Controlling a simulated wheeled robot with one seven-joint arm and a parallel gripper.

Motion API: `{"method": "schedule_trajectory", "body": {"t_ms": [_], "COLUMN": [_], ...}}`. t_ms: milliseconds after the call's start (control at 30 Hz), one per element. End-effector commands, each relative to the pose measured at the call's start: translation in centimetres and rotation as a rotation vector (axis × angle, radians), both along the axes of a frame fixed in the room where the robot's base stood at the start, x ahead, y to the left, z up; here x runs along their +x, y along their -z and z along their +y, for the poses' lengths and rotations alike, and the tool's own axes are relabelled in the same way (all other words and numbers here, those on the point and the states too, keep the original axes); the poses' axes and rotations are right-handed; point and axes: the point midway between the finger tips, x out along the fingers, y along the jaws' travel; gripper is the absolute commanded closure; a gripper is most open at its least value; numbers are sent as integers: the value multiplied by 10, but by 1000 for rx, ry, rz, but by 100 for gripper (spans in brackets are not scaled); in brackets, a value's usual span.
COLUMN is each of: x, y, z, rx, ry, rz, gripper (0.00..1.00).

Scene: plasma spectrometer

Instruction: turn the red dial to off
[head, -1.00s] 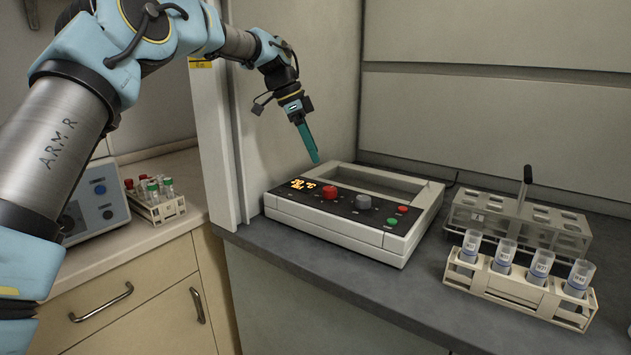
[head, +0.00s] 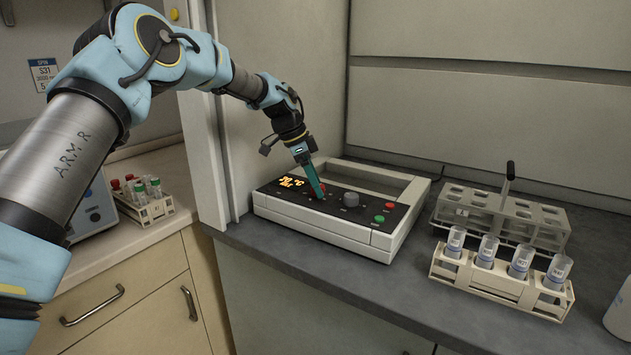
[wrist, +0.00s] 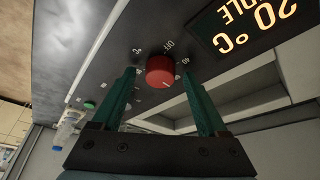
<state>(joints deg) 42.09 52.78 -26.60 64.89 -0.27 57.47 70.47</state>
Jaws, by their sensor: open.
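The red dial (wrist: 160,71) sits on the black panel of the white instrument (head: 330,219). In the wrist view it shows between the two green fingers of my gripper (wrist: 162,82), one on each side, with gaps. The fingers are open and not closed on it. An OFF label and a 40 are printed around the dial; a small pale mark is on its near edge. In the head view my gripper (head: 319,192) points down at the dial, and its fingers hide most of it.
A lit display (wrist: 247,22) reads 20 °C, IDLE. A tube rack (head: 495,278) and a clear rack (head: 500,216) stand at the right. A wall panel is close on the left.

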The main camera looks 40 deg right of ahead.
Motion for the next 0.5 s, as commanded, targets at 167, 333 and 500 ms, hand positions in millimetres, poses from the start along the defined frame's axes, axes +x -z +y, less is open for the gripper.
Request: {"method": "schedule_trajectory", "body": {"t_ms": [167, 333, 500], "x": [0, 0, 0], "y": [0, 0, 0], "z": [0, 0, 0], "rx": [0, 1, 1], "ry": [0, 0, 0], "rz": [0, 1, 1], "gripper": [25, 44, 63]}}
